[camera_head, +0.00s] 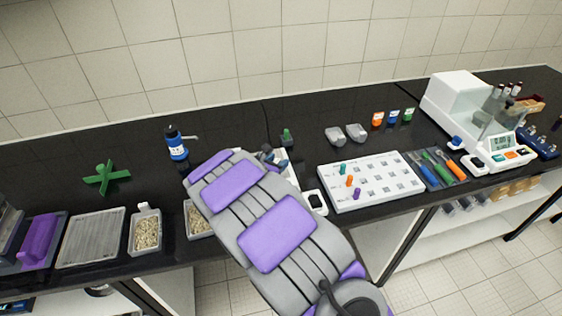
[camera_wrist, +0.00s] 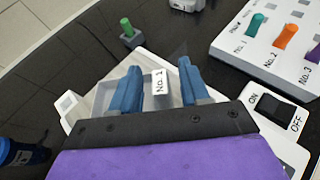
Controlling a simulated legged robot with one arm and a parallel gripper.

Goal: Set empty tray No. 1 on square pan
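Tray No. 1 (camera_wrist: 159,82) is a small grey tray with a white "No. 1" label on its tab. In the wrist view it lies over a white balance (camera_wrist: 285,150), whose square pan is mostly hidden below the tray and my gripper. I cannot see the tray's whole floor or whether it rests flat. My gripper (camera_wrist: 157,85) has its blue fingers apart, one on each side of the labelled tab, with gaps between tab and fingers. In the head view, my arm hides most of the balance, and my gripper (camera_head: 270,155) shows beyond it.
Grain-filled trays (camera_head: 145,232) stand at the left front. A black ON/OFF switch (camera_wrist: 277,110) is beside my gripper.

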